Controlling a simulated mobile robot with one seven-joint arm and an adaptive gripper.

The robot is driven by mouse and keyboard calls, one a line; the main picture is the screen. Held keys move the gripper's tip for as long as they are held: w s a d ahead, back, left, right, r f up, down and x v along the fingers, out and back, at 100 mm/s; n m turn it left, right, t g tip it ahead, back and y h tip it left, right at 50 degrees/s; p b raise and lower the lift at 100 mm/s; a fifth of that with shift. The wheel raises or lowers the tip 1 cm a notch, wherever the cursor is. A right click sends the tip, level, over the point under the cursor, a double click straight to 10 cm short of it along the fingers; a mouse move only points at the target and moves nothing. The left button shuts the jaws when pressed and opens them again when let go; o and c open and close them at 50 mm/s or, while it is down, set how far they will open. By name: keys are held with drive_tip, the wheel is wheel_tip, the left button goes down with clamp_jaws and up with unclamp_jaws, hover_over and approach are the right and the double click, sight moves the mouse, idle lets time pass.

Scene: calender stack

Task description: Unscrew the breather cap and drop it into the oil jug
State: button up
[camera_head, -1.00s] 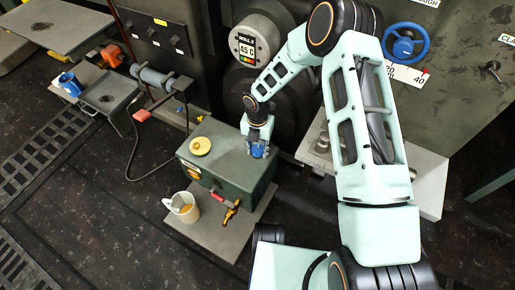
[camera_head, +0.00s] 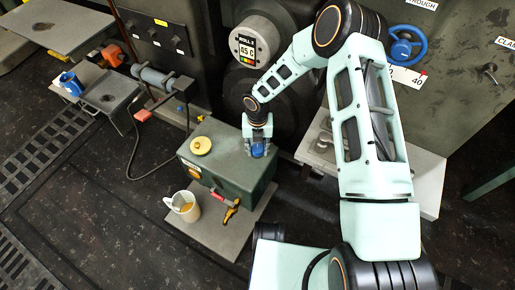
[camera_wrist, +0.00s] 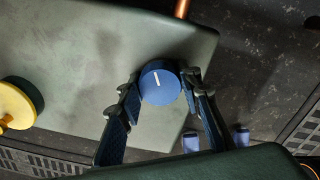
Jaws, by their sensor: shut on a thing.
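The breather cap (camera_wrist: 160,85) is a round blue cap with a white line on top, on the green tank. In the head view the cap (camera_head: 258,151) shows blue at my gripper's end. My gripper (camera_wrist: 161,92) has its two fingers on either side of the cap, shut on it. The tank (camera_head: 240,178) is a green box with a drain tap at its front. The oil jug (camera_head: 186,207) is a white mug-like vessel with amber liquid, standing on the grey plate left of the tap.
A yellow cap (camera_head: 201,145) sits on the tank's top at the left; it also shows in the wrist view (camera_wrist: 14,104). The brass tap (camera_head: 231,211) and red lever (camera_head: 217,196) stick out in front. A grey plate (camera_head: 218,244) lies under the jug. Dark machine rolls stand behind.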

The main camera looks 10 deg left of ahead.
drive_tip(key=shift+n, duration=0.9)
drive_tip(key=o, duration=1.2)
drive_tip(key=shift+o, duration=0.2)
